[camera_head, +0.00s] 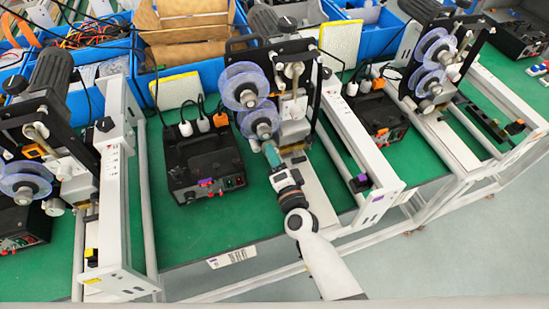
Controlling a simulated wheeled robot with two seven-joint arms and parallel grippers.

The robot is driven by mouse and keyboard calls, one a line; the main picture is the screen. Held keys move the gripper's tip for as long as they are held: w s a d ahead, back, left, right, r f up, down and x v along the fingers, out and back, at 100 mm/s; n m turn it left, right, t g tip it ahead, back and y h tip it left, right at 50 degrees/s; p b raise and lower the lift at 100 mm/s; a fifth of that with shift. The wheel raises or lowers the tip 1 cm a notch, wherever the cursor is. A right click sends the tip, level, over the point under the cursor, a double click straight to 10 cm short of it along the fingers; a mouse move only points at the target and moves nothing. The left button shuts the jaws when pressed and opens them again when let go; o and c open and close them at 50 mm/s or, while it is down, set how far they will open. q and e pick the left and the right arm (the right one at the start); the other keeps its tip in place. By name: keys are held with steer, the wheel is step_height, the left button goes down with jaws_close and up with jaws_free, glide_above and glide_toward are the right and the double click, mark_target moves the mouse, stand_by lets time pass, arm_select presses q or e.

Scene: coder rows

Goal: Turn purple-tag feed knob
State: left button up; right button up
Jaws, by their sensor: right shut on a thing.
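The middle coder machine carries clear-blue film spools (246,85) and a long pale rail. Purple tags mark this station: one on the rail's end (377,198) and one on the black control box (206,182). My right gripper (270,152) reaches in from the lower right, its teal fingers at the front of the machine just below the lower spool (260,122). It is shut on a small part there, which looks like the feed knob; the fingers hide most of it, so its turn angle cannot be read. My left gripper is not in view.
Similar machines stand at left (40,150) and right (430,70), on green-topped benches (200,235). Blue bins (215,75) line the back. A yellow-edged pad (176,90) and cables stand close behind. Bare green bench lies left of my right arm.

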stand_by(0.5)
steer(key=o, duration=1)
steer(key=shift+c, duration=0.2)
steer(key=b+v, duration=0.1)
steer(key=v, duration=1.1)
steer(key=shift+b, duration=0.4)
